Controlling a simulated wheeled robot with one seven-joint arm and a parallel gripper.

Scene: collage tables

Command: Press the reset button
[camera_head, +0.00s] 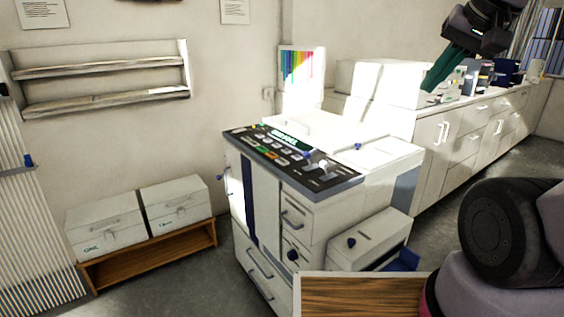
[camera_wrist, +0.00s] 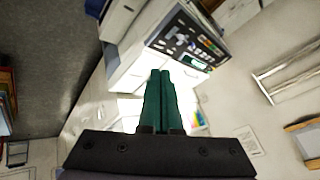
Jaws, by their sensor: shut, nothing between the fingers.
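A white copier-like machine (camera_head: 345,205) stands in the middle of the head view. Its dark sloped control panel (camera_head: 335,181) carries a green display (camera_head: 290,140) and rows of small buttons, some orange and green. Labels are too small to read, so I cannot tell which is the reset button. The panel also shows in the wrist view (camera_wrist: 175,38), at the top, beyond my fingertips. My gripper (camera_head: 430,88), with teal fingers, is raised at the upper right of the head view, apart from the machine. In the wrist view its fingers (camera_wrist: 160,73) are together and empty.
A long white counter (camera_head: 475,125) with bottles and boxes runs along the right. Two white boxes (camera_head: 172,200) sit on a low wooden bench (camera_head: 150,258) at left. A wall shelf (camera_head: 100,65) hangs above. Grey floor (camera_head: 185,290) is clear between bench and machine.

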